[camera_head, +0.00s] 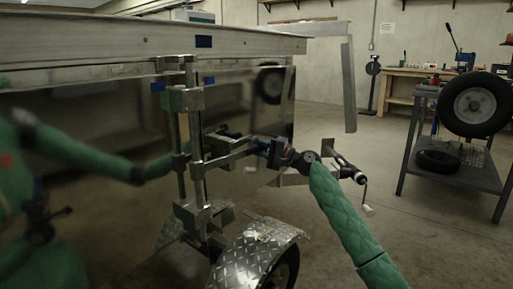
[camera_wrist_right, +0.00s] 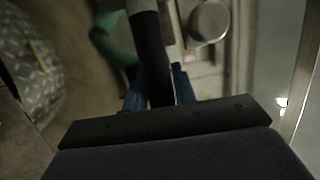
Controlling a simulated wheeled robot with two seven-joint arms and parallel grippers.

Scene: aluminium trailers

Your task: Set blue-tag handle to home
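A trailer with a shiny aluminium side (camera_head: 110,100) fills the left of the head view. Bars and a dark grip reach from the post toward my right gripper (camera_head: 264,147). In the right wrist view a dark round handle (camera_wrist_right: 152,55) runs between the blue fingers of my right gripper (camera_wrist_right: 158,88), which touch it on both sides. I see no blue tag on this handle. My left gripper is not directly visible; the green figure at left looks like my reflection.
A diamond-plate fender (camera_head: 262,240) over a wheel is below the post. A crank (camera_head: 363,195) hangs by my right forearm. A dark cart (camera_head: 450,170) with tyres is at right, and a workbench (camera_head: 400,73) is behind. The floor between trailer and cart is open.

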